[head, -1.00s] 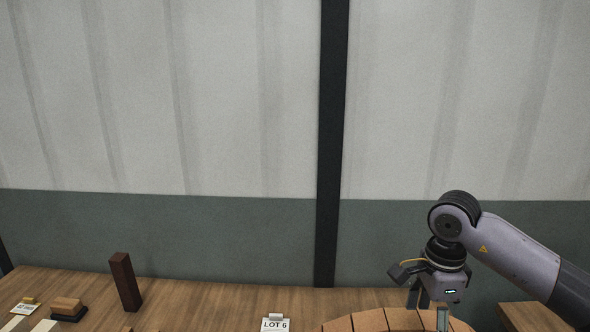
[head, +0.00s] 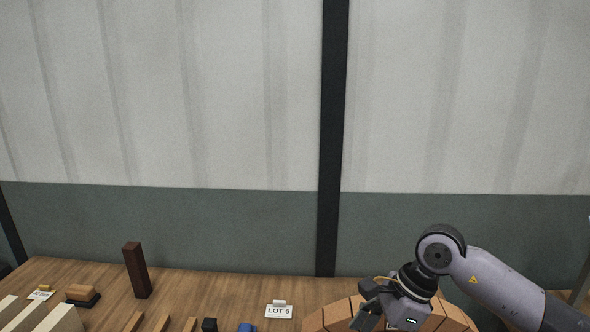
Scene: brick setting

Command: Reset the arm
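My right gripper (head: 369,319) comes in from the right and points downward over a round arrangement of orange-brown bricks (head: 335,312) at the bottom edge. Its fingers are partly cut off by the frame's lower edge, so I cannot tell how far apart they are or whether anything is between them. My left gripper is not in view.
A wooden table carries a dark upright brick (head: 137,270), a block on a dark base (head: 82,294), a "LOT 6" card (head: 279,310), pale bars (head: 50,320), a small black block (head: 209,325) and a blue object (head: 246,327). A wall with a dark post (head: 332,140) stands behind.

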